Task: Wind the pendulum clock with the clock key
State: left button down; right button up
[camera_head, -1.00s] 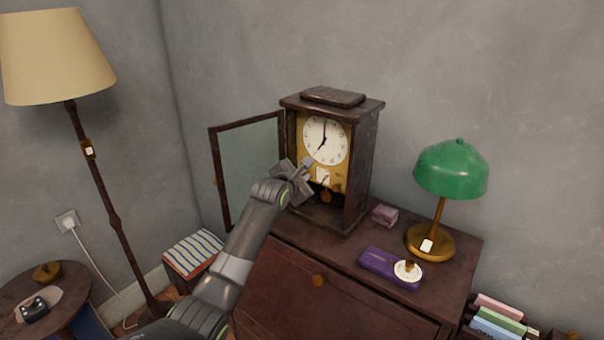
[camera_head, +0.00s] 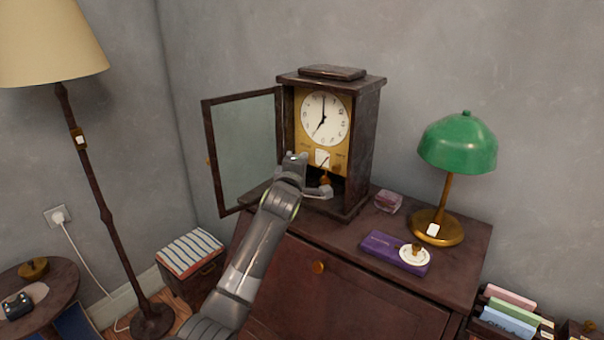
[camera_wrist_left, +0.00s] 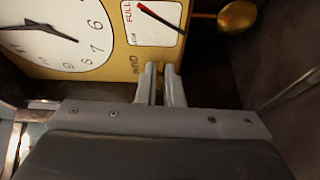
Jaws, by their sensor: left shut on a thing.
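The pendulum clock (camera_head: 364,150) stands on the wooden cabinet with its glass door (camera_head: 245,145) swung open to the left. The white dial shows about seven o'clock. My left gripper (camera_head: 298,158) is at the lower left of the brass face. In the left wrist view its two fingers (camera_wrist_left: 161,75) are close together beside the wind marking, gripping a small thing at the tips, taken as the clock key; it is almost wholly hidden. The gauge card (camera_wrist_left: 150,20) marked FULL has a dark pointer with a red end. The brass pendulum bob (camera_wrist_left: 237,17) hangs below. My right gripper is out of view.
A small pink box (camera_head: 388,201), a purple case (camera_head: 385,250), a white dish (camera_head: 414,256) and a green lamp (camera_head: 458,145) stand right of the clock. The open door is close to my left arm. A striped stool (camera_head: 190,255) stands left of the cabinet.

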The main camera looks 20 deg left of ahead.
pick_arm(q)
jog(key=shift+f+m+t+h+b, duration=0.15)
jog(key=shift+m+t+b, duration=0.2)
jog(key=shift+m+b, duration=0.5)
jog(key=shift+f+m+t+h+b, duration=0.15)
jog(key=shift+m+t+b, duration=0.2)
jog(key=shift+m+b, duration=0.5)
jog(key=c, duration=1.6)
grip_release()
jog(key=s, duration=0.5)
jog(key=s+f+b, duration=0.1)
jog(key=s, duration=0.5)
jog(key=s+f+b, duration=0.1)
jog(key=s, duration=0.5)
jog(key=shift+s+d+f, duration=0.1)
jog(key=shift+d+f, duration=0.05)
jog(key=shift+f, duration=0.05)
